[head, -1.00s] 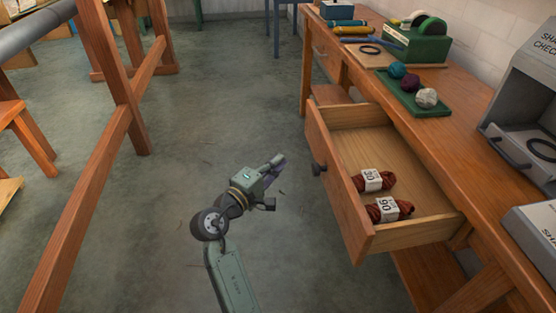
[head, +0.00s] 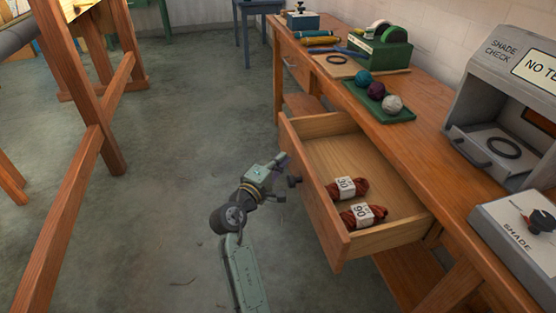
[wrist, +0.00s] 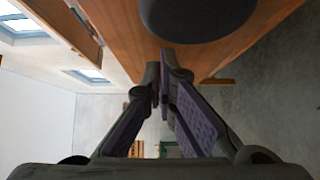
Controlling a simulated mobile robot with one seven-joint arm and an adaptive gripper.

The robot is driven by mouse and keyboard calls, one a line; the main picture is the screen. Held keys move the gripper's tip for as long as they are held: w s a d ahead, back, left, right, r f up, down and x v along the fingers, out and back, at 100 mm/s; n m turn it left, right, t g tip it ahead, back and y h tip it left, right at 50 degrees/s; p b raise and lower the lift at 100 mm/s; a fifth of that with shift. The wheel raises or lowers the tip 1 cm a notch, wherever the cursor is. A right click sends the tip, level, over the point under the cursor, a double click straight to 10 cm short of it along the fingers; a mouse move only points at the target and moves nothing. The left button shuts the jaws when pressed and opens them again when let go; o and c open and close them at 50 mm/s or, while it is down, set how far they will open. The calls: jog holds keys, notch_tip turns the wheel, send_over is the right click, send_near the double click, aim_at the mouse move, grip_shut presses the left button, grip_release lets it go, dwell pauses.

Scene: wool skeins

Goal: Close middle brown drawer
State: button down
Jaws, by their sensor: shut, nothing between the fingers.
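The brown wooden drawer (head: 313,191) is pulled well out of the workbench in the head view. It has a dark round knob (head: 294,181) on its front. Two red-brown skeins, one labelled 30 (head: 361,187) and one labelled 90 (head: 376,213), lie inside it. My gripper (head: 281,159) is shut and empty, just outside the drawer front near the knob. In the wrist view my closed fingertips (wrist: 163,72) point along a brown wooden face (wrist: 130,28), with the dark knob (wrist: 200,14) large and close. I cannot tell whether they touch anything.
The workbench (head: 428,142) carries a green tray (head: 400,115) with several yarn balls, a tape dispenser (head: 381,50) and a grey shade-check box (head: 480,118). A wooden frame (head: 70,210) stands at left. The floor between is clear.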

jog(key=p, duration=0.6)
send_over(352, 161)
jog(key=shift+a+r, duration=0.1)
dwell(0.3)
